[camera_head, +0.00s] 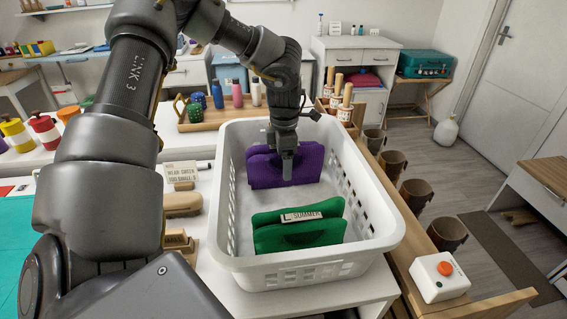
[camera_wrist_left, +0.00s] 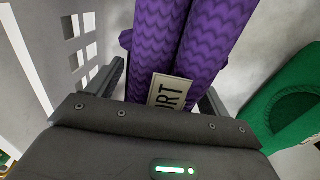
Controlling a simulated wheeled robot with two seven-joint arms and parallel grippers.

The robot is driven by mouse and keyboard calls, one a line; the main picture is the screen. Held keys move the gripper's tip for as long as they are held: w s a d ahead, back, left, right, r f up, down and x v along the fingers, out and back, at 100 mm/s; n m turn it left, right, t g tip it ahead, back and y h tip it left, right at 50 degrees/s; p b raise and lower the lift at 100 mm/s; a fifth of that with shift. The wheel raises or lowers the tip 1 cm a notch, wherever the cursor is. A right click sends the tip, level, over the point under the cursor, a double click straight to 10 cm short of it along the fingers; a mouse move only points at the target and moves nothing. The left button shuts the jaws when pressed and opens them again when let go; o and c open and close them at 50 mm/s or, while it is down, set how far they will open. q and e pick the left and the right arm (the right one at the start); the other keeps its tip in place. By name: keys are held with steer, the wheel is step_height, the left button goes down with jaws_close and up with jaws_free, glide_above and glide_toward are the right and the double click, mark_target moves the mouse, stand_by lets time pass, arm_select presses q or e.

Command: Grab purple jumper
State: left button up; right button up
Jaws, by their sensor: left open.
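The purple jumper (camera_head: 264,170) stands folded at the far end of a white basket (camera_head: 229,240). In the left wrist view the purple jumper (camera_wrist_left: 190,40) shows knitted folds and a label (camera_wrist_left: 168,92) ending in "ORT". My left gripper (camera_head: 287,165) reaches down into the basket at the jumper. In the wrist view its two open fingers (camera_wrist_left: 160,88) stand on either side of the folds, and the label lies between them. Whether they touch the cloth is unclear. My right gripper is not in view.
A folded green jumper (camera_head: 295,238) labelled "SUMMER" stands in the near part of the basket, and also shows in the wrist view (camera_wrist_left: 285,110). Several brown mugs (camera_head: 415,192) line the right side.

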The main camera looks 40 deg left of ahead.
arm_select(q)
steer(key=c, duration=1.3)
